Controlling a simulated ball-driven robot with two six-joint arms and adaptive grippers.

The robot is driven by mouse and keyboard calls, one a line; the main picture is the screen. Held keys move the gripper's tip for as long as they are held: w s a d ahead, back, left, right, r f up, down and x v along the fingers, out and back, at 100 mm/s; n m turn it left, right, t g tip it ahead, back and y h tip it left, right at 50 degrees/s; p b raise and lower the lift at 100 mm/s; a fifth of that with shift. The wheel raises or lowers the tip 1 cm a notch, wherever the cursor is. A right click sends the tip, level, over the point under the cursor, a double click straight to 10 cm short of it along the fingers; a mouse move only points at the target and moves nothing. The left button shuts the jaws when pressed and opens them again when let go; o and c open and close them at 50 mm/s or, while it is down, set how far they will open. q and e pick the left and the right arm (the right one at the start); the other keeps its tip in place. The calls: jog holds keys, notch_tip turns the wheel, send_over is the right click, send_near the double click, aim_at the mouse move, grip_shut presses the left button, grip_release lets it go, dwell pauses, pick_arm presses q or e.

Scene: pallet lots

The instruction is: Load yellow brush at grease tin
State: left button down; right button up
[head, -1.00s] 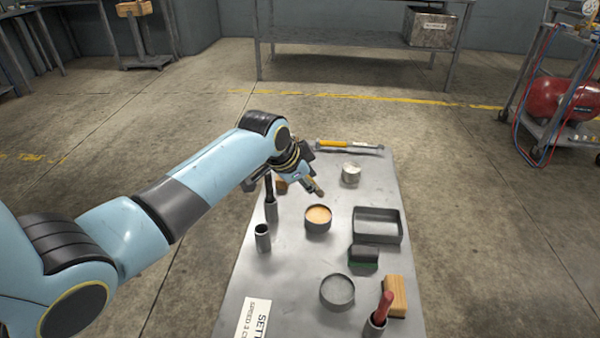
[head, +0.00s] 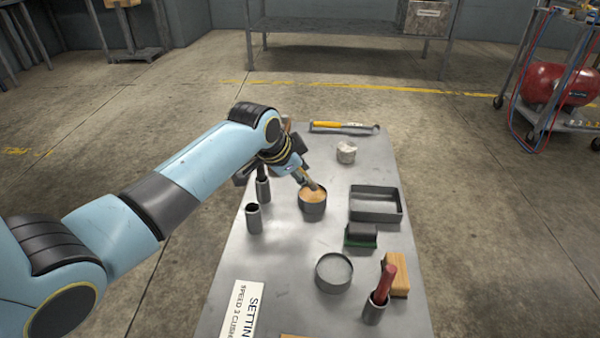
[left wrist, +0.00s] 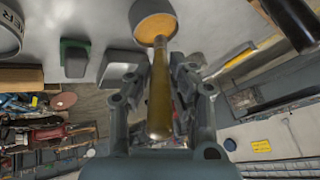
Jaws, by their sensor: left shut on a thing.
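The grease tin (head: 313,208) is a round dark tin with orange-tan grease in it, standing upright near the middle of the table. My left gripper (head: 299,174) is above and to the left of it, shut on the yellow brush (head: 311,184). The brush is tilted, and its lower end is at the grease inside the rim; whether it touches cannot be told for sure. In the left wrist view the olive-yellow brush handle (left wrist: 159,98) lies between the fingers, its far end over the tin (left wrist: 135,12). My right gripper is in neither view.
An empty round tin (head: 320,283), a rectangular tray (head: 401,212), a green-based block (head: 360,236) and a cup (head: 374,314) with a red handle stand right and near. Left are an empty cup (head: 253,221) and a cup (head: 263,194) holding a dark handle. A yellow-handled tool (head: 343,127) lies far back.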

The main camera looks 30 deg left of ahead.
pick_arm(q)
jog(key=shift+f+b, duration=0.35)
jog(key=shift+f, duration=0.35)
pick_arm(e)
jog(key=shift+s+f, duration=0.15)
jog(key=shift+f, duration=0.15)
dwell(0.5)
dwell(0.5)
pick_arm(q)
notch_tip(320, 180, up, 7)
jog(key=p, duration=0.7)
jog(key=shift+r+p, duration=0.15)
jog(key=shift+p, duration=0.15)
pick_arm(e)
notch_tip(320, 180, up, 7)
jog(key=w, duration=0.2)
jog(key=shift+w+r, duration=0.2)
